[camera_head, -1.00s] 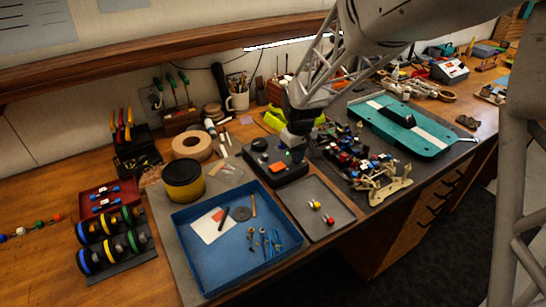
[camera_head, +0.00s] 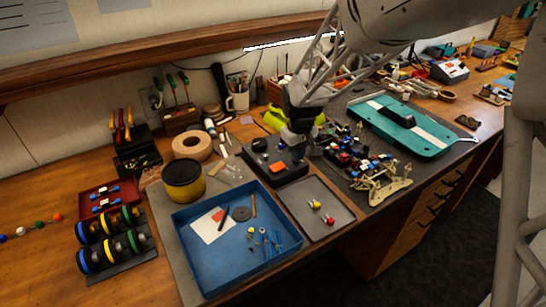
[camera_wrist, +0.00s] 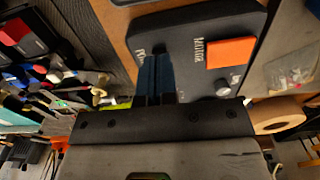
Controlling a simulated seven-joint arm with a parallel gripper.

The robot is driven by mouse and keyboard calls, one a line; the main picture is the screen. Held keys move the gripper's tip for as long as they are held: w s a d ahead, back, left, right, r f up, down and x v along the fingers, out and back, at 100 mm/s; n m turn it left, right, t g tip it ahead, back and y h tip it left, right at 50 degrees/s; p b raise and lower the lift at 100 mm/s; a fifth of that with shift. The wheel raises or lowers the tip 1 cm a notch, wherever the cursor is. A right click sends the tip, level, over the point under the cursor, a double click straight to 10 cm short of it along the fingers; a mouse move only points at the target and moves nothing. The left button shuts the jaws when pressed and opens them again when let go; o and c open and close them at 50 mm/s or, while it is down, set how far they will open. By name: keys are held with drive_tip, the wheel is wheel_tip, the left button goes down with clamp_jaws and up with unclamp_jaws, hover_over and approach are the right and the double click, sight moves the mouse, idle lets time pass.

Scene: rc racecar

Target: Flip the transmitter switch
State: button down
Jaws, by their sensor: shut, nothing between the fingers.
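The transmitter is a black box (camera_head: 290,178) on the grey mat, near the middle of the head view. In the wrist view its dark top (camera_wrist: 190,20) bears white lettering, an orange rectangle (camera_wrist: 231,52) and a small round knob (camera_wrist: 222,87). My gripper (camera_head: 293,139) is at the transmitter's far right part. In the wrist view its dark blue fingers (camera_wrist: 155,62) are together, empty, over the lettered top. I cannot tell whether they touch it. No switch lever shows clearly; the fingers hide part of the top.
A blue tray (camera_head: 236,280) with small tools and a grey tray (camera_head: 327,225) lie in front. Racecar parts (camera_head: 375,165) crowd the right side, with a teal car body (camera_head: 425,140) beyond. A tape roll (camera_head: 192,146) and a yellow-black tub (camera_head: 183,180) stand left.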

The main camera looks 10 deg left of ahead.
drive_tip(key=shift+r, duration=2.95)
drive_tip(key=shift+s+d+r, duration=0.1)
drive_tip(key=shift+d, duration=0.05)
drive_tip(key=s+d+r+m+t, duration=0.1)
drive_tip(key=s+d+r+m, duration=0.3)
drive_tip(key=s+d, duration=0.7)
drive_tip(key=s+d+r+m+t, duration=0.1)
drive_tip(key=s+d+r+m, duration=0.1)
drive_tip(key=s+d+r, duration=0.7)
drive_tip(key=s+d+f+m, duration=0.3)
drive_tip(key=s+d, duration=0.5)
drive_tip(key=s, duration=0.4)
drive_tip(key=shift+s+f+t, duration=0.15)
drive_tip(key=shift+f+t, duration=0.05)
drive_tip(key=shift+t, duration=0.1)
